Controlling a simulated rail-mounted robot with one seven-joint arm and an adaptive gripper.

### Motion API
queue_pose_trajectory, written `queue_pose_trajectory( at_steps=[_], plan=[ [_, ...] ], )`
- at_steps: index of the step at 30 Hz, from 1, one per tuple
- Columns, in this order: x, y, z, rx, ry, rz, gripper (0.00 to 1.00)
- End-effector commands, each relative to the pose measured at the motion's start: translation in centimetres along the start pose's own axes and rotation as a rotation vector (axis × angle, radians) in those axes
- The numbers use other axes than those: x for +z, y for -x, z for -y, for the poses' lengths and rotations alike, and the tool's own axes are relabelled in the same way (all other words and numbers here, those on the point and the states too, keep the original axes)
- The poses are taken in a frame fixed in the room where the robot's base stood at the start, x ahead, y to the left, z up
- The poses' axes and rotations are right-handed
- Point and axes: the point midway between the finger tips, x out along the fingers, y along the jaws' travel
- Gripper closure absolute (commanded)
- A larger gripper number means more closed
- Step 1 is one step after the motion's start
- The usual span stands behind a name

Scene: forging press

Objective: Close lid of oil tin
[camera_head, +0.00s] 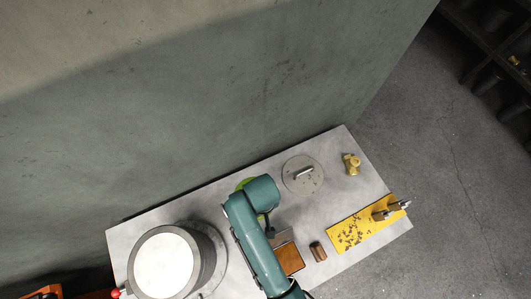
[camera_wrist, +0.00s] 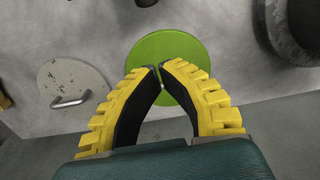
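A round grey lid (camera_head: 297,184) with a bar handle lies on the table at the back right. It also shows at the left of the wrist view (camera_wrist: 68,80). A large grey cylindrical vessel (camera_head: 207,255) with a pale round top stands at the table's left; I cannot tell whether this is the oil tin. A flat green disc (camera_head: 243,183) is mostly hidden behind my arm. In the wrist view the disc (camera_wrist: 180,47) lies just beyond the tips of my gripper (camera_wrist: 160,67).
On the grey table (camera_head: 140,220) are a brass fitting (camera_head: 351,163), a yellow plate (camera_head: 350,232) with metal parts, a small brown block (camera_head: 318,251) and an orange-brown box (camera_head: 290,260). A wall (camera_head: 230,110) rises behind the table. A dark shelf (camera_head: 490,40) stands at upper right.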

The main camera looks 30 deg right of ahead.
Motion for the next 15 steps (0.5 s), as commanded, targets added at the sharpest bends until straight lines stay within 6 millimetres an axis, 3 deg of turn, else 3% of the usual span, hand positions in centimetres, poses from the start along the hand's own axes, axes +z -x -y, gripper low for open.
queue_pose_trajectory(
  at_steps=[10,12,15],
  plan=[
    [0.0,-7.7,0.0,0.000,0.000,0.002,1.00],
    [1.5,-6.5,0.0,0.001,0.000,0.000,1.00],
    [2.9,-6.1,0.0,0.000,0.000,-0.001,1.00]
  ],
)
